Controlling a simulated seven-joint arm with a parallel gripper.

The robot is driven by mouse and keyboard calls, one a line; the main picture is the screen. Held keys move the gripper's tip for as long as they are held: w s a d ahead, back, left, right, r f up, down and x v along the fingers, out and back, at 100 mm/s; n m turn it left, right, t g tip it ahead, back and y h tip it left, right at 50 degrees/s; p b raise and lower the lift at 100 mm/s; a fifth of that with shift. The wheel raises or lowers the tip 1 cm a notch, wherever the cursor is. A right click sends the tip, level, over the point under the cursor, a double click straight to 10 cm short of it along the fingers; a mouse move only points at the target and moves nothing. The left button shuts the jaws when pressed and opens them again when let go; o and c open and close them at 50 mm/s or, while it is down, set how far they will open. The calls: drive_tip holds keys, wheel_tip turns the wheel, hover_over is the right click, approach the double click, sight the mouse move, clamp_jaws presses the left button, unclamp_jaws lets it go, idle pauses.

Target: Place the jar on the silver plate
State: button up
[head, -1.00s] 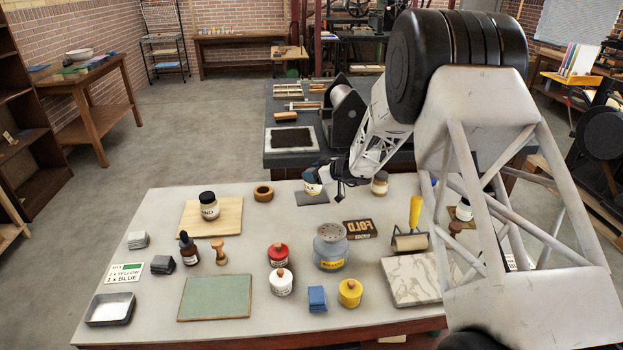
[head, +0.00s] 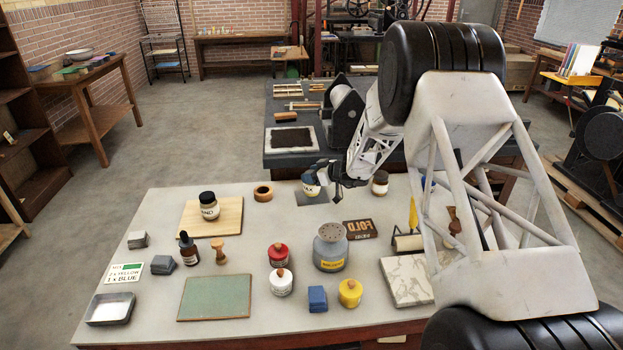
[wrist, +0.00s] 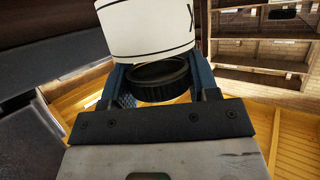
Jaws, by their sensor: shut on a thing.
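My gripper (head: 318,178) is at the far middle of the table in the head view. In the wrist view its blue fingers (wrist: 160,92) are shut around the dark lid of a jar with a white label (wrist: 150,30). The jar also shows in the head view (head: 311,188), partly hidden by my gripper. It is over or on a flat grey plate (head: 312,200); I cannot tell whether it touches. A shiny silver shallow tray (head: 109,309) lies empty at the front left corner.
A brown-lidded jar (head: 380,184) stands right of my gripper and a wooden ring (head: 263,193) left of it. A grey shaker can (head: 331,249) and a dark FOLD block (head: 360,229) are nearer. Another dark-lidded jar (head: 208,205) stands on a wooden board (head: 229,228).

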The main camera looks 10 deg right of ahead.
drive_tip(key=shift+f, duration=0.65)
drive_tip(key=shift+f, duration=0.2)
drive_tip(key=o, duration=1.2)
drive_tip(key=shift+o, duration=0.2)
drive_tip(key=shift+r, duration=0.15)
drive_tip(key=v, duration=1.2)
drive_tip(key=shift+s, duration=0.1)
